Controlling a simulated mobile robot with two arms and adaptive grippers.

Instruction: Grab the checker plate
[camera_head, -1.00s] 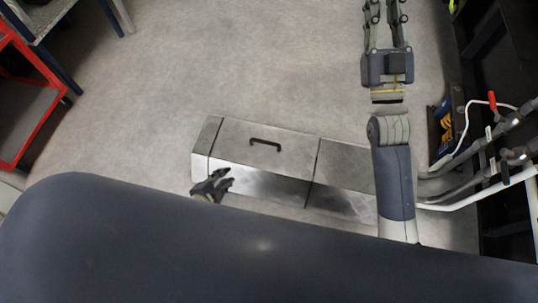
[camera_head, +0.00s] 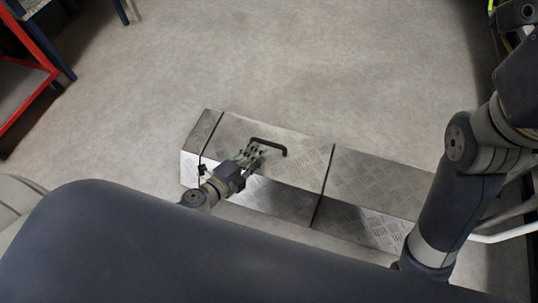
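The checker plate (camera_head: 300,158) is a silver, diamond-patterned metal cover on a long box-like step on the floor. A black bar handle (camera_head: 270,143) stands on its top. My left gripper (camera_head: 257,156) is over the plate, with its fingers pointing at the left part of the handle. The fingers look spread apart, and I cannot tell whether they touch the handle. My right arm (camera_head: 460,190) comes up at the right edge over the step's right end. Its gripper is out of view.
Dark seams separate the handled plate from a narrow left section (camera_head: 201,131) and a longer right section (camera_head: 375,183). A red frame (camera_head: 40,45) stands at the upper left. Pale pipes (camera_head: 505,233) run at the right. The floor (camera_head: 270,60) beyond the step is clear.

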